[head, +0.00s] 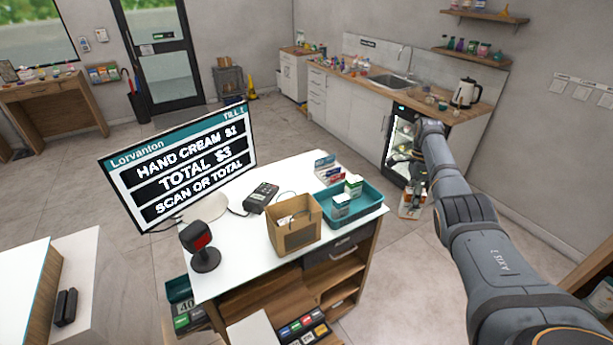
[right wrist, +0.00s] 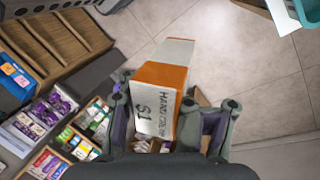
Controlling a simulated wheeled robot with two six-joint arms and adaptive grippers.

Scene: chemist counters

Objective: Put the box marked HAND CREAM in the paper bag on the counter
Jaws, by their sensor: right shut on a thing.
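The HAND CREAM box (right wrist: 158,112), white and orange with a "$1" mark, is between the fingers of my right gripper (right wrist: 172,104) in the right wrist view. The gripper is shut on it. In the head view, my right gripper (head: 411,186) hangs to the right of the counter, beyond its right edge, and the box shows only small below it. The brown paper bag (head: 294,238) stands upright and open on the counter (head: 240,245), left of the gripper. Something pale shows inside the bag. My left gripper is not in view.
A teal basket (head: 371,211) with small boxes stands right of the bag, between it and my right gripper. A card terminal (head: 261,197), a till screen (head: 182,164) and a red-faced scanner (head: 200,246) stand left of the bag. Shelves with goods (right wrist: 50,125) show in the wrist view.

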